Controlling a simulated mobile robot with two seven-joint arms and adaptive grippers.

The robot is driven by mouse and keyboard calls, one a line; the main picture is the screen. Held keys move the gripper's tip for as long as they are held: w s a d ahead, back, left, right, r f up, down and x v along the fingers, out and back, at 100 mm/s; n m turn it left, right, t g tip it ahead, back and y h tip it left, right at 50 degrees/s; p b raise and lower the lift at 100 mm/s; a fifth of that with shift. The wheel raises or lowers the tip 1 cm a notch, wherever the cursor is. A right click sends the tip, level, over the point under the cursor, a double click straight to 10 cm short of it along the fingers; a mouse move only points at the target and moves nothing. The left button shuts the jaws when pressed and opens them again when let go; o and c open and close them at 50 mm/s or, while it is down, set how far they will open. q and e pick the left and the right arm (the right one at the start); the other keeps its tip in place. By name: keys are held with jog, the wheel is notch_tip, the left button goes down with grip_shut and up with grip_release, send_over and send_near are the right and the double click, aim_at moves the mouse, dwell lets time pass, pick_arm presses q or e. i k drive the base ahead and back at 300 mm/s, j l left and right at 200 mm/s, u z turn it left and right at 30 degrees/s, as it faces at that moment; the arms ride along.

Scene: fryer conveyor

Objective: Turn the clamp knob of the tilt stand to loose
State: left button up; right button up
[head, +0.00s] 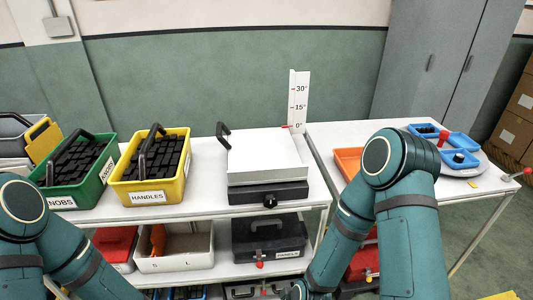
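The tilt stand (266,158) is on the white table, left of the middle gap. Its white plate looks flat, with a black handle (223,134) standing at its back left. A dark round clamp knob (270,200) is on the front of its black base. I cannot tell its turn position. A white angle scale (299,100) stands at the back right, with a red pointer near 0°. Both my arms reach down past the bottom edge. My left gripper is out of view. A small dark part shows at the bottom beside my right forearm, but no gripper fingers are visible.
A green bin (104,180) and a yellow bin (183,192) marked HANDLES, both with black parts, stand left of the stand. A black case (268,240) is on the shelf below. My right arm partly covers the right table (330,134), which holds orange and blue trays.

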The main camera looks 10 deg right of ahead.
aim_at(270, 201)
jog(key=l+u, duration=0.3)
jog(key=l, duration=0.55)
jog(key=l+u, duration=0.25)
jog(key=l, duration=0.65)
jog(key=k+l+u, duration=0.1)
jog(key=l+u, duration=0.2)
jog(key=l, duration=0.55)
